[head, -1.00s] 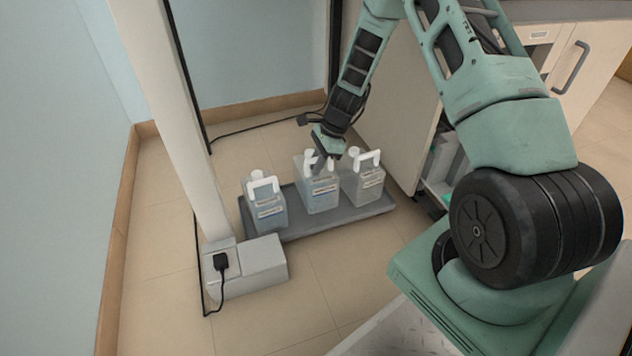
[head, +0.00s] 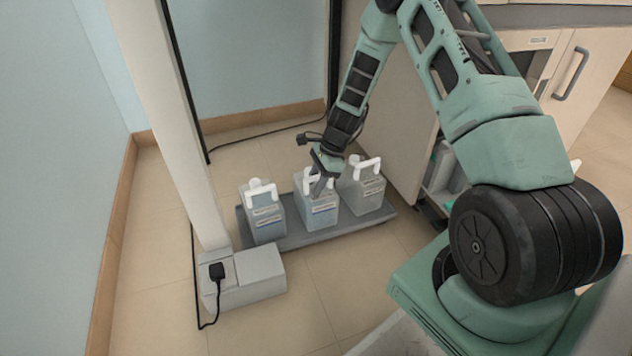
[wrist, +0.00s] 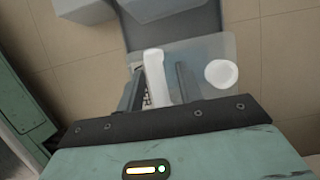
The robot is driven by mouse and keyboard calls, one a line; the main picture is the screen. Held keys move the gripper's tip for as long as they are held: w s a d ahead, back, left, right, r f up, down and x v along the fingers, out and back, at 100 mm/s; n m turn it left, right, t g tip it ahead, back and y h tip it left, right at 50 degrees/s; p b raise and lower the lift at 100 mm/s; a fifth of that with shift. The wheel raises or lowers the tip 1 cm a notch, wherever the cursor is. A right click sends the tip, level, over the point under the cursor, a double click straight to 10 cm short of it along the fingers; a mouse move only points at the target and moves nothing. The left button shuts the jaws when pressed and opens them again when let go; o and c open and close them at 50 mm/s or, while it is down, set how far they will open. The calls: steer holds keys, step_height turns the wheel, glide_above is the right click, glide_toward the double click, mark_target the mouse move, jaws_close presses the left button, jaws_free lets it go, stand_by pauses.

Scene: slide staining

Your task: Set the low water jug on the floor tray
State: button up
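The low water jug (head: 318,208) is a translucent, bluish-grey container with a white handle and a label. It stands upright on the grey floor tray (head: 290,240), between two similar jugs. My gripper (head: 322,180) is at its top, reaching down from above. In the wrist view, the white handle (wrist: 155,75) lies between my two fingers (wrist: 160,85), with a narrow gap showing on the right side. The fingers look slightly apart from the handle. The jug's white round cap (wrist: 222,73) is to the right of the fingers. My gripper hides part of the jug's top in the head view.
One jug (head: 265,222) stands on the left of the tray and another (head: 366,195) on the right, close by. A pale post with a grey base box (head: 250,280) and plug is at front left. A cabinet (head: 395,120) stands behind right.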

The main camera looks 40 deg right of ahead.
steer(key=p+v, duration=0.4)
steer(key=v, duration=0.2)
steer(key=p+v, duration=0.4)
steer(key=v, duration=0.2)
steer(key=shift+a+r, duration=0.15)
steer(key=shift+a, duration=0.05)
steer(key=s+a+r+n+g, duration=0.1)
steer(key=s+a+r+n, duration=0.2)
steer(key=a+r+n, duration=0.55)
steer(key=s+a+r+n+g, duration=0.1)
steer(key=s+a+r+n, duration=0.3)
steer(key=a, duration=0.8)
steer(key=s+a+r+n+h, duration=0.1)
steer(key=s+a+r+n, duration=0.2)
steer(key=s+n, duration=0.2)
steer(key=s+a+r+n+h, duration=0.1)
steer(key=s+a+r+n, duration=0.2)
steer(key=s+n, duration=0.3)
steer(key=s+a+r+n+h, duration=0.1)
steer(key=s+a+r+n, duration=0.2)
steer(key=s, duration=0.8)
steer(key=shift+s+a+r+n+t+h, duration=0.3)
steer(key=shift+a+n+t+h, duration=0.1)
steer(key=shift+n, duration=0.75)
